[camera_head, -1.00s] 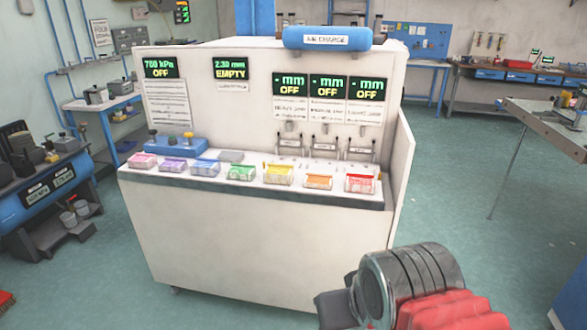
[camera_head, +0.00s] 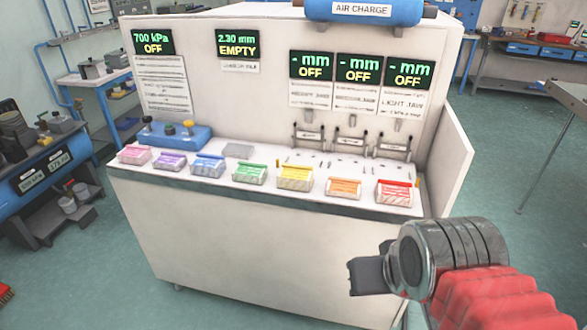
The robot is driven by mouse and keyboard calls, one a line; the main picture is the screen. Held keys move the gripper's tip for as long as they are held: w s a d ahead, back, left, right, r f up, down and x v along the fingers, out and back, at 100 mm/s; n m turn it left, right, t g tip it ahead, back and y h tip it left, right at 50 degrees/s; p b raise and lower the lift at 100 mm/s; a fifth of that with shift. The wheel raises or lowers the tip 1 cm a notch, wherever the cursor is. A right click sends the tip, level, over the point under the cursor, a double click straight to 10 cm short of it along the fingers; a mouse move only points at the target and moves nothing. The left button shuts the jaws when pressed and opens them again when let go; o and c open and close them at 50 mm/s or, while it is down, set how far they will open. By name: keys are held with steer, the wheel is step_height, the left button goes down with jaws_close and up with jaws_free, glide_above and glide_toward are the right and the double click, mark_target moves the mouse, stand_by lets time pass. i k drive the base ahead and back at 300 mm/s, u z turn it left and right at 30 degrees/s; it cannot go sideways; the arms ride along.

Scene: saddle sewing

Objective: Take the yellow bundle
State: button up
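The yellow bundle (camera_head: 295,178) lies on the front ledge of the white cabinet (camera_head: 240,245), in a row of coloured bundles. The green bundle (camera_head: 250,173) is to its left and the orange bundle (camera_head: 344,188) to its right. My gripper (camera_head: 366,277) is at the lower right, in front of the cabinet and apart from the bundles. Its dark jaw end points left. I cannot see a gap between fingers, and nothing shows in it.
Pink (camera_head: 135,154), purple (camera_head: 169,161), blue (camera_head: 207,165) and red (camera_head: 394,192) bundles share the ledge. A blue device with knobs (camera_head: 175,136) stands behind them at the left. Three clamps (camera_head: 350,142) stand behind at the right. A side panel (camera_head: 450,165) closes the right end.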

mark_target(297, 178)
steer(key=u, duration=0.3)
steer(key=i, duration=0.7)
steer(key=u, duration=0.65)
steer(key=i, duration=0.35)
steer(key=u, duration=0.25)
